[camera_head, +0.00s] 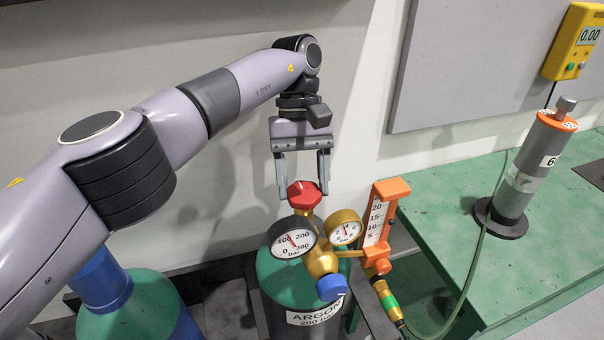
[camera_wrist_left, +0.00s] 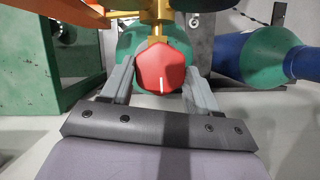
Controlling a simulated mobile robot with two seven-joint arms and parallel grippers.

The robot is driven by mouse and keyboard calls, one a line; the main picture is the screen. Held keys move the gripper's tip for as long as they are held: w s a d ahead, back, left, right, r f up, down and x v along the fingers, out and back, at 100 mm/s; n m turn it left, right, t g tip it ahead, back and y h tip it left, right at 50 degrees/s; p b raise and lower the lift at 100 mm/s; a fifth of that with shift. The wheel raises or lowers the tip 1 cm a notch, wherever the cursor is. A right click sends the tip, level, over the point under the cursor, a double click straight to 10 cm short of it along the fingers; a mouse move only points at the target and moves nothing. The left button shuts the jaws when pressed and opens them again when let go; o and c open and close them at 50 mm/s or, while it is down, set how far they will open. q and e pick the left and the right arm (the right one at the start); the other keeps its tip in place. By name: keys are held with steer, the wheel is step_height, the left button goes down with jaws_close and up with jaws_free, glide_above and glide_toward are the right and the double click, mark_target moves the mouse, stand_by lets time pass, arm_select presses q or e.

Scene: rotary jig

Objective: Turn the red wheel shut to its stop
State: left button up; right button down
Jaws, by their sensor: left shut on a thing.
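The red wheel (camera_head: 304,194) sits on top of the brass regulator on the green gas cylinder labelled ARGON (camera_head: 277,276). It is six-sided, and in the left wrist view the red wheel (camera_wrist_left: 160,68) shows a white mark near its lower edge. My left gripper (camera_head: 304,190) comes down from above with one finger on each side of the wheel. In the left wrist view my left gripper (camera_wrist_left: 160,82) is shut on the wheel. My right gripper is in neither view.
Two round gauges (camera_head: 293,243) (camera_head: 343,228), a blue knob (camera_head: 331,287) and an orange flowmeter (camera_head: 379,220) crowd the regulator. A green bench (camera_head: 450,220) with a grey torch holder (camera_head: 520,175) stands right. A hose runs between them. A yellow meter (camera_head: 574,42) hangs on the wall.

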arm_select(q)
steer(key=shift+m, duration=0.4)
stand_by(0.3)
steer(key=o, duration=1.1)
steer(key=shift+c, duration=0.2)
steer(key=shift+n, duration=0.3)
